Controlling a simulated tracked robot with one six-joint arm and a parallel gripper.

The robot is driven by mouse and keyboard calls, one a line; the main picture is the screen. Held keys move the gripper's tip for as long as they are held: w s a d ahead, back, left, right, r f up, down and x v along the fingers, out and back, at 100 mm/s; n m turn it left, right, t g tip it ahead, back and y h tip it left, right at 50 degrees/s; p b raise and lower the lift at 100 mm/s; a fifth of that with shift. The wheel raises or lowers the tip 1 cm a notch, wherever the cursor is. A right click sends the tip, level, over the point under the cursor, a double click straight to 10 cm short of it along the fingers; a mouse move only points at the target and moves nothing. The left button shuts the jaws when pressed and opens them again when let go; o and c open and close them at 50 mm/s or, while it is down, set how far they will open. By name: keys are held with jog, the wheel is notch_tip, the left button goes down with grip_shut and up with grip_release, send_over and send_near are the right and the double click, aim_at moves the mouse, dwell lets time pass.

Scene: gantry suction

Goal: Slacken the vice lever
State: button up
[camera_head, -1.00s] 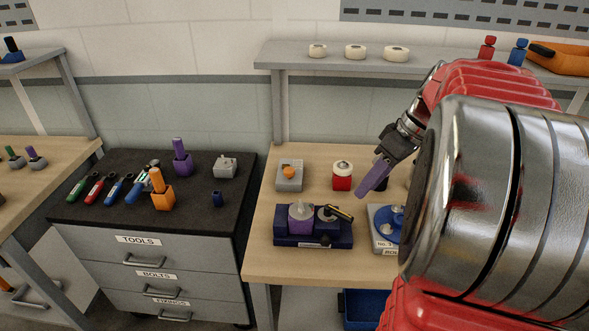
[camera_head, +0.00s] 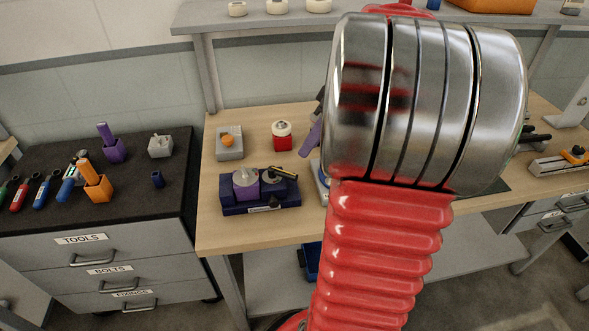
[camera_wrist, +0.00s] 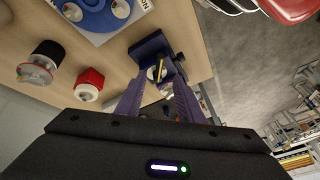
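The vice (camera_head: 235,210) is a dark blue block with a purple round part on the bench near its front left corner. Its lever (camera_head: 282,175), black and yellow, sticks up to the right in the head view. In the wrist view the vice (camera_wrist: 150,46) and lever (camera_wrist: 166,91) show beyond and between my purple fingers. My gripper (camera_wrist: 157,88) is open with nothing between its fingers, apart from the lever as far as I can tell. In the head view one purple finger (camera_head: 311,138) shows behind and right of the vice; my arm hides the rest.
A red block with a white top (camera_head: 282,139) and a grey block with an orange knob (camera_head: 229,146) stand behind the vice. A plate with a blue disc (camera_wrist: 118,28) lies beside it. The shelf (camera_head: 270,20) runs above the bench.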

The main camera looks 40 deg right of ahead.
aim_at(284, 176)
jog(key=x, duration=1)
jog(key=shift+w+a+f, duration=0.1)
jog(key=shift+w+f, duration=0.05)
jog(key=shift+f, duration=0.15)
grip_shut()
